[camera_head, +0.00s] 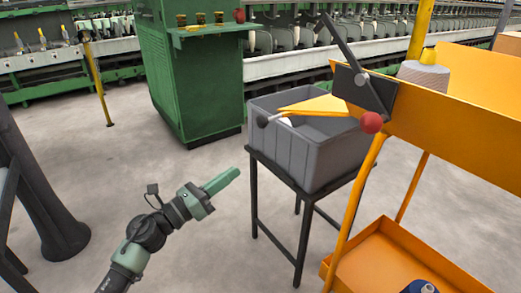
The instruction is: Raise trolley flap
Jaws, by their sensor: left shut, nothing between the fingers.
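The orange trolley (455,105) stands at the right, with a dark bracket and lever (365,88) at its near left corner. A red ball knob (372,123) sits below the bracket. A yellow-orange flat piece (318,105), which looks like the flap, juts left from that corner above a grey bin; its exact tilt is hard to tell. My left gripper (222,181) is shut and empty, over the floor left of the bin stand, apart from the flap. My right gripper is not in view.
The grey bin (305,160) stands on a dark metal stand (301,225) between my left gripper and the trolley. A green machine cabinet (190,80) is behind. A yarn cone (424,75) sits on the trolley. The floor (190,165) around my left gripper is clear.

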